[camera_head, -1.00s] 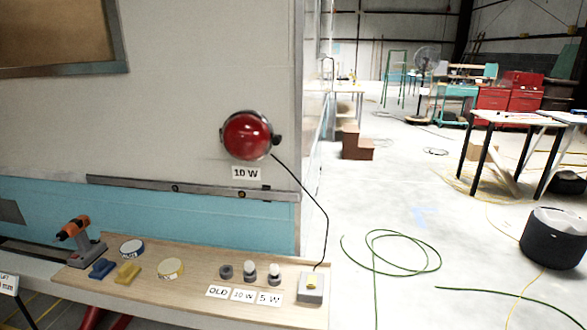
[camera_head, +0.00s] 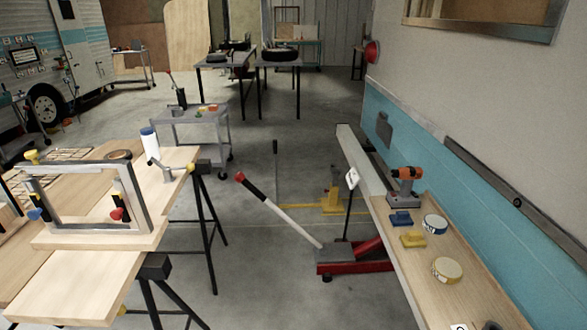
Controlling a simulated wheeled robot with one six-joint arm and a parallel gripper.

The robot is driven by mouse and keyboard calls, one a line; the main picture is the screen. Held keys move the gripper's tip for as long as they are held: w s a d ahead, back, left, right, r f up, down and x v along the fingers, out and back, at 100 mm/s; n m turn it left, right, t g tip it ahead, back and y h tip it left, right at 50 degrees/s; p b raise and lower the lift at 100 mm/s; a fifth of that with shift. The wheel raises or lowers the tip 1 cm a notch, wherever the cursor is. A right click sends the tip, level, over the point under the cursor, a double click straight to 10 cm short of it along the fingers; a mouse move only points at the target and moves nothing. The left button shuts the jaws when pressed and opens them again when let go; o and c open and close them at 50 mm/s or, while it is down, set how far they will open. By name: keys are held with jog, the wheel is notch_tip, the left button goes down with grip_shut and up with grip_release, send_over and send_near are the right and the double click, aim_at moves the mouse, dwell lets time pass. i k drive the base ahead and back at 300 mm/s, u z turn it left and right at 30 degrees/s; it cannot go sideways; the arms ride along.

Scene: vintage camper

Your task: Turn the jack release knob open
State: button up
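A red floor jack (camera_head: 352,263) sits on the floor in the middle, beside the wooden shelf at the right and partly hidden behind it. Its long white handle (camera_head: 285,222) leans up to the left from the grey base. The handle ends in a black grip with a red tip (camera_head: 240,178). I cannot tell which part is the release knob; the red tip is the only knob-like part that shows. My gripper is not in view.
A workbench (camera_head: 80,285) with a metal frame and clamps stands at the left. A yellow stand (camera_head: 331,201) is behind the jack. The shelf (camera_head: 435,290) holds an orange drill (camera_head: 405,180) and tape rolls. A grey cart (camera_head: 190,118) stands farther back. Floor between bench and jack is clear.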

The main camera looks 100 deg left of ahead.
aim_at(240, 177)
jog(key=u, duration=2.85)
jog(key=i, duration=2.5)
jog(key=u, duration=0.5)
